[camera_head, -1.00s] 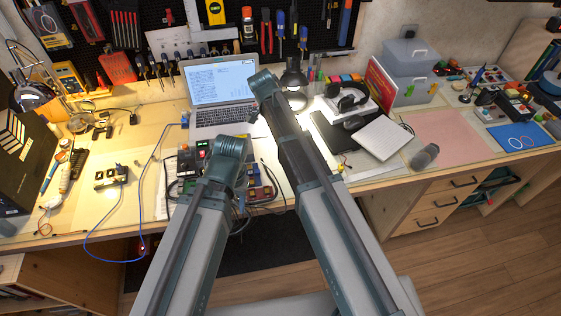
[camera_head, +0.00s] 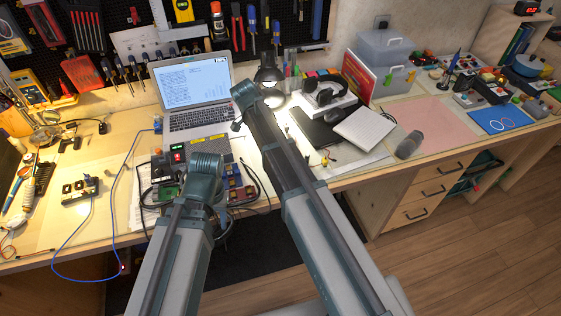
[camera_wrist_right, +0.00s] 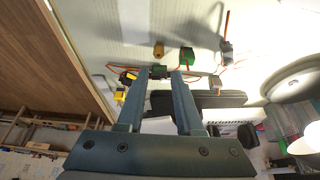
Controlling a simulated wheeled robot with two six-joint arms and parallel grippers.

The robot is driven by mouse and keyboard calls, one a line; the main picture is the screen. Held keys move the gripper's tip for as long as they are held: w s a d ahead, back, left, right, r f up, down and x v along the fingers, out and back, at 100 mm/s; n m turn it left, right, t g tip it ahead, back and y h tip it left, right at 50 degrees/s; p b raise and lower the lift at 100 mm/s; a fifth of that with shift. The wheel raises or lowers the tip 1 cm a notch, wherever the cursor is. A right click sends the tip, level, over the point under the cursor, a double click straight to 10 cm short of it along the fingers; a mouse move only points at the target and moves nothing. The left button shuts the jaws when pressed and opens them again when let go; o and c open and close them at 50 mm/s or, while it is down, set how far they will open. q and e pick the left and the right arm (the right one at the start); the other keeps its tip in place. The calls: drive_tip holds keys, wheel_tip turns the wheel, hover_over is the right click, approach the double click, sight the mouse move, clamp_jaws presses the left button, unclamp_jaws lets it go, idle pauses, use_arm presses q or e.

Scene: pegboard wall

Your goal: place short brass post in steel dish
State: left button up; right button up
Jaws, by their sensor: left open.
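A small brass post (camera_wrist_right: 159,49) stands on the pale bench top in the right wrist view, beyond my fingertips. I cannot make it out surely in the head view. My right gripper (camera_wrist_right: 160,72) is open, its two fingers apart with nothing held between them. A dark block shows between the tips, seemingly beyond them. In the head view the right gripper is hidden behind my arm. My left gripper (camera_head: 222,215) is mostly hidden below my left elbow, near the bench's front edge. I cannot identify the steel dish in either view.
An open laptop (camera_head: 193,96) stands at the back, with a lamp (camera_head: 268,75) and headphones (camera_head: 325,92) to its right. Small electronics and loose wires clutter the bench near my left arm. The pink mat (camera_head: 432,120) is largely clear.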

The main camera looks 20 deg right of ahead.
drive_tip(key=shift+d+f, duration=0.2)
drive_tip(key=shift+f, duration=0.25)
drive_tip(key=b+x, duration=0.2)
drive_tip(key=a+b+x, duration=0.1)
drive_tip(key=b+x, duration=0.2)
drive_tip(key=shift+s+f, duration=0.2)
drive_tip(key=shift+f, duration=0.15)
use_arm(q)
wheel_tip(320, 180, down, 6)
use_arm(e)
drive_tip(key=shift+r, duration=0.1)
clamp_jaws()
